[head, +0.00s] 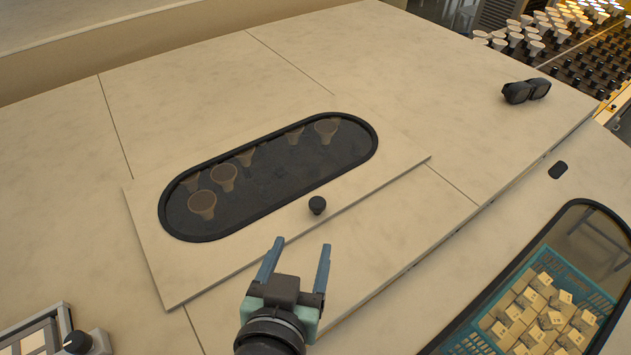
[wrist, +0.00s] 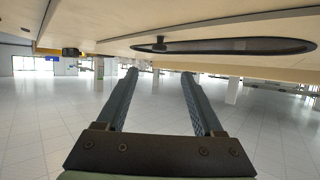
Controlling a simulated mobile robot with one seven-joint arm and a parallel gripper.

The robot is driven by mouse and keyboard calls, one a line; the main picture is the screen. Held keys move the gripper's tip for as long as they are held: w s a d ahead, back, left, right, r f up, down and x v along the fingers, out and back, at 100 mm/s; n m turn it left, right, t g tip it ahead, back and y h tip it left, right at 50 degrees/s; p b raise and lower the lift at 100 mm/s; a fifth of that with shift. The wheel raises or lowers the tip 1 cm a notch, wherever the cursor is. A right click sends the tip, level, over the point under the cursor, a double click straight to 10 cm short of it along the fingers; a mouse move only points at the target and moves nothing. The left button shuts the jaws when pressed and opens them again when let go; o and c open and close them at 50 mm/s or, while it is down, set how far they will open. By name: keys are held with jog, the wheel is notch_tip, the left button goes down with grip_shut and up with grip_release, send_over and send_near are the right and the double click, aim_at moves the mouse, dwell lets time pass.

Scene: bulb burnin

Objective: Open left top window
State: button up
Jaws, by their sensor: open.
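The window is a raised cream panel (head: 150,245) with a long rounded pane in a black frame (head: 368,126). Several bulbs show dimly behind the dark pane. A round black knob (head: 317,205) sits on the panel below the pane, toward its right. My gripper (head: 302,244) is open and empty, just below the knob in the head view and apart from it. In the wrist view the gripper (wrist: 160,73) points forward with its fingers spread. The knob (wrist: 160,45) hangs above and beyond the fingertips there, beside the pane (wrist: 240,46). The panel looks closed.
A second window (head: 465,330) at lower right shows a teal crate (head: 560,260) of small boxes behind it. A black double fitting (head: 526,91) sits at upper right. A control box with a black knob (head: 78,342) is at lower left. Open floor (wrist: 50,125) shows below.

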aim_at(317, 207)
jog(key=p+x, duration=0.4)
jog(key=x, duration=0.8)
jog(key=shift+w+d, duration=0.1)
jog(key=shift+w, duration=0.1)
grip_shut()
dwell(1.1)
